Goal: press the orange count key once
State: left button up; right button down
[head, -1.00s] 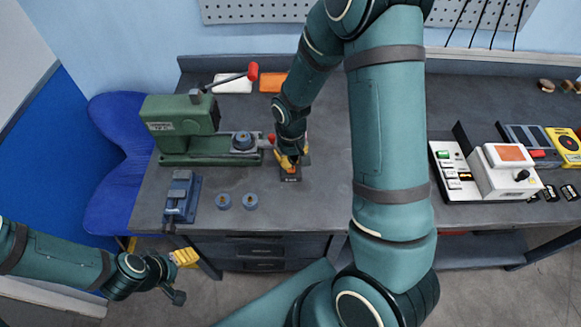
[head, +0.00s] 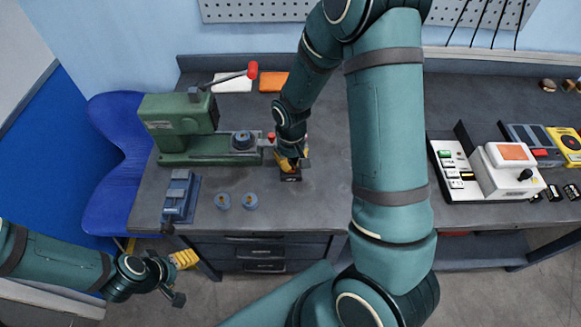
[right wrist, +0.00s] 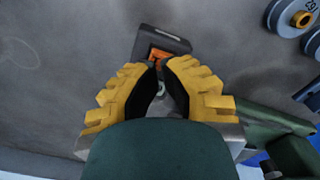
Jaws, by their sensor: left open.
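A small dark counter box (head: 290,176) lies on the bench beside the green press. In the right wrist view the box (right wrist: 176,38) shows its orange key (right wrist: 164,55) just beyond my fingertips. My right gripper (head: 291,165) is directly over the box, pointing down, its yellow fingertips meeting in the right wrist view (right wrist: 159,66). It holds nothing that I can see. The fingers hide part of the key; I cannot tell whether they touch it. My left gripper (head: 187,258) is open and empty, low in front of the bench.
The green press (head: 185,128) with its red-knobbed lever stands left of my right gripper. Two blue round pieces (head: 222,201) and a blue-grey fixture (head: 180,196) lie nearer the front. White and orange-topped instruments (head: 507,168) stand far right. My right arm covers the bench middle.

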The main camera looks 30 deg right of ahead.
jog(key=shift+f+b, duration=0.85)
jog(key=shift+f, duration=0.25)
dwell(0.5)
jog(key=shift+r+p, duration=2.2)
jog(key=shift+r, duration=0.9)
jog(key=shift+f, duration=0.1)
